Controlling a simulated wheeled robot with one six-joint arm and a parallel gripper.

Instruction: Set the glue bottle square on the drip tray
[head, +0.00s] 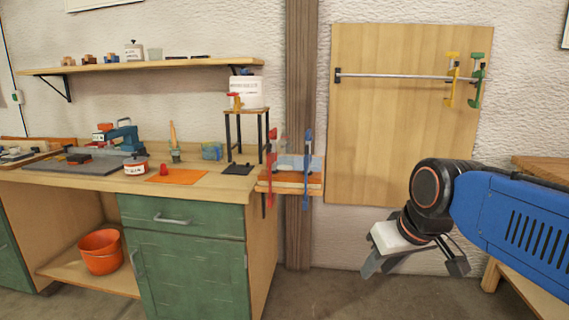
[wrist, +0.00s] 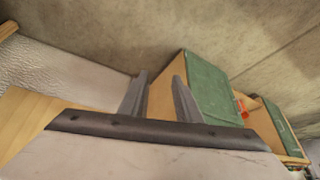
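I cannot tell for certain which item is the glue bottle. A small yellow bottle with a red cap (head: 235,102) stands on a dark-legged stand on the bench, in front of a white tub. A small flat black tray (head: 237,169) lies on the bench beside the stand's legs and may be the drip tray. My gripper (head: 414,264) hangs at the right in the head view, well away from the bench, with its fingers spread and nothing between them. The wrist view also shows the two fingers (wrist: 159,85) apart; neither bottle nor tray can be made out there.
An orange mat (head: 180,176) with a small red item and a red-lidded white pot (head: 135,165) lie left of the black tray. Red and blue clamps (head: 307,165) stand upright at the bench's right end. Floor between bench and arm looks clear.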

